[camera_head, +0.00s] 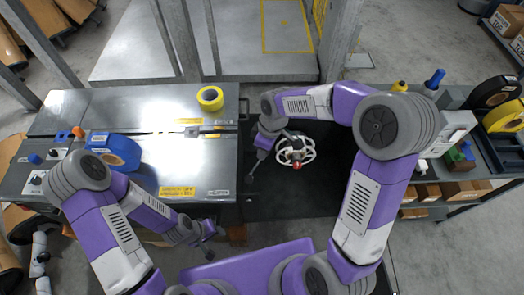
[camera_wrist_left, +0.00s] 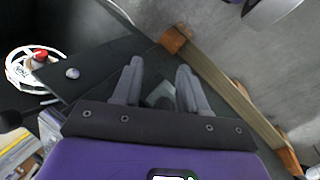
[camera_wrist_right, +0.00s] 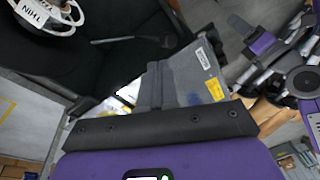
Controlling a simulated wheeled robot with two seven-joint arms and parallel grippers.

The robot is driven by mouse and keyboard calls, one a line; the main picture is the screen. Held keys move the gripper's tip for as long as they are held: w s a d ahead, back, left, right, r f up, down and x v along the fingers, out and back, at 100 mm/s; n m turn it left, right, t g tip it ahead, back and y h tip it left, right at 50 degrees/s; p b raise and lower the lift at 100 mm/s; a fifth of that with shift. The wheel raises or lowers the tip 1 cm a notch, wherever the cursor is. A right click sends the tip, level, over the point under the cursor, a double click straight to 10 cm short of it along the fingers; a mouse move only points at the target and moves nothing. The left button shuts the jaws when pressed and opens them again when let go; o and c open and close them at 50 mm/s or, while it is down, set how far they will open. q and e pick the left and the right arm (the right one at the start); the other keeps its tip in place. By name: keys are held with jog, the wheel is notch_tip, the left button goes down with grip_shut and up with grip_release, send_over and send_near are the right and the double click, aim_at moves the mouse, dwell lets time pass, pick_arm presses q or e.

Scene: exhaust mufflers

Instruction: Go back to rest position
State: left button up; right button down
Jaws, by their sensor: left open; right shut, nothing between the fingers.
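My left gripper (camera_head: 210,229) is low in front of the steel bench's near edge in the head view. In the left wrist view its two grey fingers (camera_wrist_left: 160,82) stand apart with nothing held between them. My right gripper (camera_head: 256,165) hangs beside the bench's right end, over the dark area, left of a white wire-frame item. In the right wrist view its fingers (camera_wrist_right: 154,84) are together and empty. The right arm reaches up and bends across to the left. The left arm is bent low at the left.
The white wire-frame item (camera_head: 295,152) with a red top stands on the dark surface (camera_head: 290,205). A shelf (camera_head: 430,207) with boxes and tape rolls stands right.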

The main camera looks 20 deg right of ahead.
dwell(0.4)
jog(key=s+a+f+m+y, duration=0.1)
jog(key=s+f+m, duration=0.5)
jog(key=f, duration=0.5)
jog(key=s+a+f+m+y, duration=0.1)
jog(key=s+f+m, duration=0.6)
jog(key=f, duration=0.5)
jog(key=shift+s+f+t, duration=0.2)
jog(key=shift+s+t, duration=0.2)
jog(key=shift+s, duration=0.7)
